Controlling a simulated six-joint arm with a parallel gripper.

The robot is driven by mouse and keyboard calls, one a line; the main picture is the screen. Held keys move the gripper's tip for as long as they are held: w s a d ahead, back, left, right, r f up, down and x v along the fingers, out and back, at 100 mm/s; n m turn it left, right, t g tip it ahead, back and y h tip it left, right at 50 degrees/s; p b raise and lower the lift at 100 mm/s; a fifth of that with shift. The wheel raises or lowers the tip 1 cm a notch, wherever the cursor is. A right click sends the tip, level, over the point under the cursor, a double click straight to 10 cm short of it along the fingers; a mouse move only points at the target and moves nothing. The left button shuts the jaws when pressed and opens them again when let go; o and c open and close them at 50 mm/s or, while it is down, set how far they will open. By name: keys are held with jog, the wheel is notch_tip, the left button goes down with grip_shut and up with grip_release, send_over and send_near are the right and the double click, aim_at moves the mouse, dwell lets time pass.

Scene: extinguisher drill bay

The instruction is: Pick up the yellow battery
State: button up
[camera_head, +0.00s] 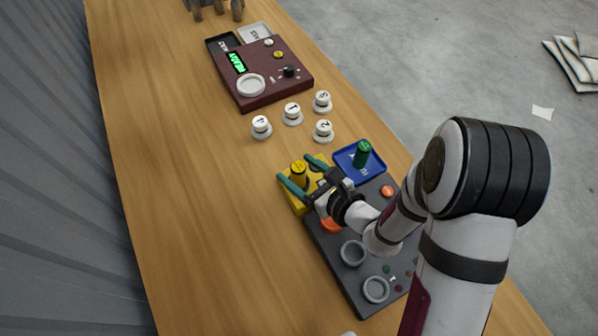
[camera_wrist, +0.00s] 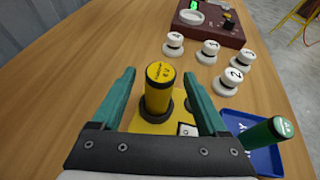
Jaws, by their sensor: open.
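The yellow battery (camera_head: 299,172) stands upright in a dark ring on a yellow base (camera_head: 293,200). In the wrist view the yellow battery (camera_wrist: 160,88) shows dark markings on its top, and the yellow base (camera_wrist: 150,127) lies below it. My gripper (camera_head: 299,171) is open, with its green fingers on either side of the battery. In the wrist view my gripper (camera_wrist: 160,78) has a finger to the left and a finger to the right of the battery, with visible gaps. The lower part of the battery is partly hidden by the ring.
Several numbered white knobs (camera_head: 292,115) and a maroon console (camera_head: 260,77) stand farther off. A dark panel (camera_head: 330,250) lies beneath my arm. The table's left side is clear.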

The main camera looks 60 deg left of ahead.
jog(key=x, duration=0.4)
jog(key=shift+d, duration=0.1)
grip_shut()
